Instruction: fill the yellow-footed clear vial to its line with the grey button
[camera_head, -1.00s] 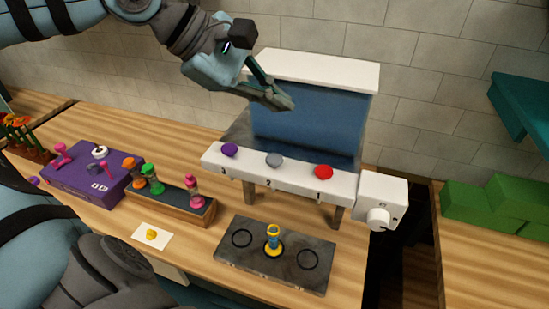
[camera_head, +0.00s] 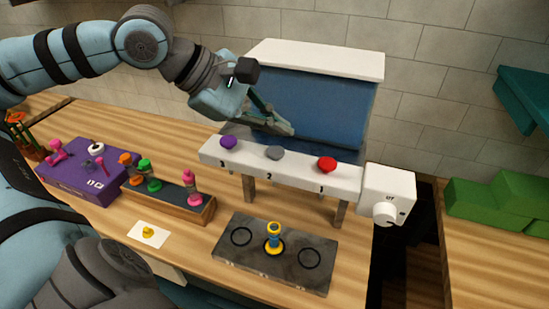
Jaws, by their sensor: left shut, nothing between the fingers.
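The yellow-footed vial (camera_head: 274,238) stands upright on the middle ring of the dark slab (camera_head: 236,273), below the dispenser. It looks blue inside; its fill line is too small to make out. The grey button (camera_head: 274,153) sits in the middle of the white ledge, above the number 2, between the purple button (camera_head: 228,142) and the red button (camera_head: 327,164). My left gripper (camera_head: 288,129) is shut and empty, just above and behind the grey button, apart from it as far as I can tell. My right gripper is not in view.
A white box with a dial (camera_head: 385,214) stands at the ledge's right end. A rack (camera_head: 186,211) with several colored-footed vials and a purple box (camera_head: 75,184) are at left. A yellow piece (camera_head: 148,231) lies on a white card. Green blocks (camera_head: 490,205) lie right.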

